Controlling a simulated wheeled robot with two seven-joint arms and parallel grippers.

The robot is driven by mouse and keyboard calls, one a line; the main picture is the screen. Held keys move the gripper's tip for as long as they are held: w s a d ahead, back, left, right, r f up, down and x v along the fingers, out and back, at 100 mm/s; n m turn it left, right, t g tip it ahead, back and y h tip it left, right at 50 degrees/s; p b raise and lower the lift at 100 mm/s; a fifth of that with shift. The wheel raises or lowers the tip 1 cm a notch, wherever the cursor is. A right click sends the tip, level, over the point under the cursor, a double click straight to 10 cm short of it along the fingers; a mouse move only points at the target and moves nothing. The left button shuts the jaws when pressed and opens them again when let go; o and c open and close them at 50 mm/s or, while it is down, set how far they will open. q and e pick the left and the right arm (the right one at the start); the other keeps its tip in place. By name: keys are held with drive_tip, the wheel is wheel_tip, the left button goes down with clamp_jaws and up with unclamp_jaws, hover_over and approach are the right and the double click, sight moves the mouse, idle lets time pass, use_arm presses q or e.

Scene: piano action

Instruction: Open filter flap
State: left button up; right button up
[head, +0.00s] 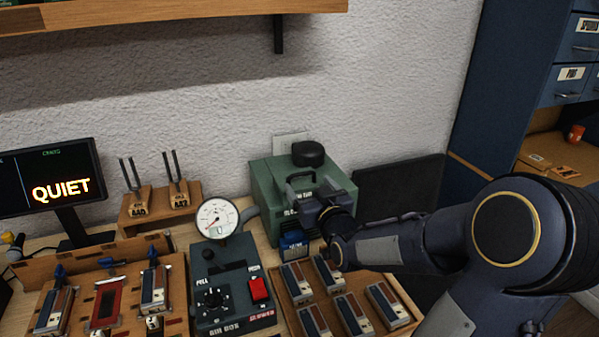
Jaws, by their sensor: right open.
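A green metal box (266,187) stands against the wall at the back of the bench, right of centre. It has a round black cap (308,153) on top and a dark handle (300,178) near its front upper edge. White lettering on its front is partly covered by my right gripper. I cannot tell which part is the filter flap or whether it is open. My right gripper (311,203) is open at the front of the box, close below the handle; contact cannot be made out. My left gripper is not in view.
A wooden tray (287,313) of several blocks lies below my right arm. A dark control box (232,285) with a dial gauge (217,218) and red switch (258,289) stands left of it. A monitor (48,180) reads QUIET. A wooden shelf (170,15) overhangs the back.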

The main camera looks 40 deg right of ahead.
sight(303, 175)
drive_tip(key=shift+w+d+r, duration=0.1)
drive_tip(key=shift+w+d, duration=0.1)
drive_tip(key=shift+w, duration=0.1)
drive_tip(key=p+x, duration=0.1)
drive_tip(key=x, duration=0.6)
drive_tip(key=shift+w+d+p, duration=0.1)
drive_tip(key=shift+p, duration=0.2)
